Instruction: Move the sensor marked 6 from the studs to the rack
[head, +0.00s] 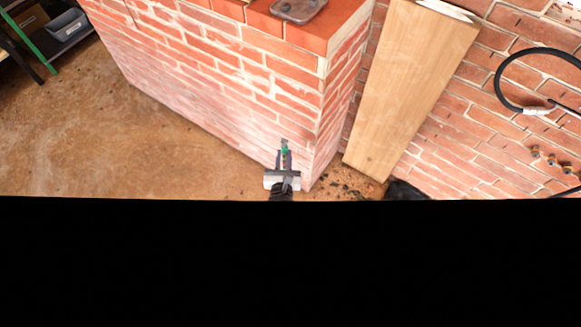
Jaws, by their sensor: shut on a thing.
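My gripper (284,156) is low in front of the brick wall block, near its right corner. Its fingers are shut on a small grey and green thing (284,143), which shows at the fingertips. It is too small to read a mark on it, so I cannot tell whether it is the sensor marked 6. Several small orange and dark round pieces (551,159) sit in a row on the brick wall at the far right; I cannot tell what they are. I cannot make out the rack for certain.
The brick block (230,90) carries a grey metal piece (298,9) on top. A wooden board (410,85) leans against the right wall. A black hose (498,84) loops there. A green-framed shelf (30,45) stands upper left. Floor (110,140) at left is clear. Black fills the lower part.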

